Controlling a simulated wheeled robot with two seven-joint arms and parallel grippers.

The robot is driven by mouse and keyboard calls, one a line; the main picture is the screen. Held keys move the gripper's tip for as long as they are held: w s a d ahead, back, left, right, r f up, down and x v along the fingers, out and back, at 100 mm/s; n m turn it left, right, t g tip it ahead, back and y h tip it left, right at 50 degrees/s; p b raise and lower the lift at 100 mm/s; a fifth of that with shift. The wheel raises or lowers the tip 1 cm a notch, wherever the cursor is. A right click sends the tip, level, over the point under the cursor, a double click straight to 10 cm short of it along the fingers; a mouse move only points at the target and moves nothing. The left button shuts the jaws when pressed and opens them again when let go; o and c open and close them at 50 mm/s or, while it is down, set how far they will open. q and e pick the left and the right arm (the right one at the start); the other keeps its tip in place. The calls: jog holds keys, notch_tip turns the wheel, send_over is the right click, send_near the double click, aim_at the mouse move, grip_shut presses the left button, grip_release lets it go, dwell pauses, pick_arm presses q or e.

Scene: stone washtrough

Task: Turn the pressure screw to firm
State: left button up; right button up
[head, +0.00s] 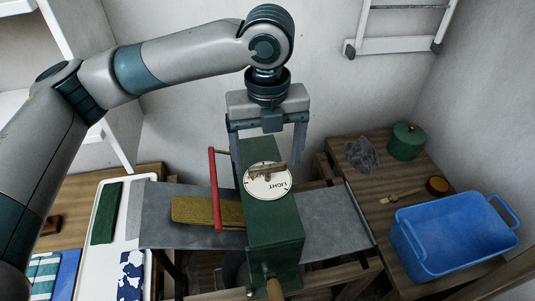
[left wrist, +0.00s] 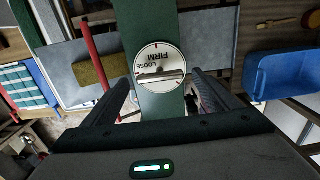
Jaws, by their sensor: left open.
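The pressure screw is a bar-shaped knob (head: 268,172) on a round white dial (head: 277,187) on top of a green housing (head: 272,225). The head view shows the word LIGHT on the dial. The left wrist view shows FIRM and LOOSE on the dial (left wrist: 150,55), with the knob (left wrist: 162,76) lying crosswise below LOOSE. I cannot tell which mark it points to. My left gripper (head: 268,155) is open and points down above the dial. In the left wrist view its fingers (left wrist: 165,88) stand either side of the dial, apart from the knob. My right gripper is not in view.
A red handle (head: 214,190) stands close left of the housing, near my left finger. A yellowish block (head: 200,210) lies on the grey board (head: 165,235). Right are a blue tub (head: 450,240), a green lidded pot (head: 406,141) and a brush (head: 400,196). Folded cloths (head: 130,275) lie left.

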pick_arm(q)
jog(key=shift+f, duration=0.6)
jog(key=shift+c, duration=0.7)
jog(key=c, duration=0.9)
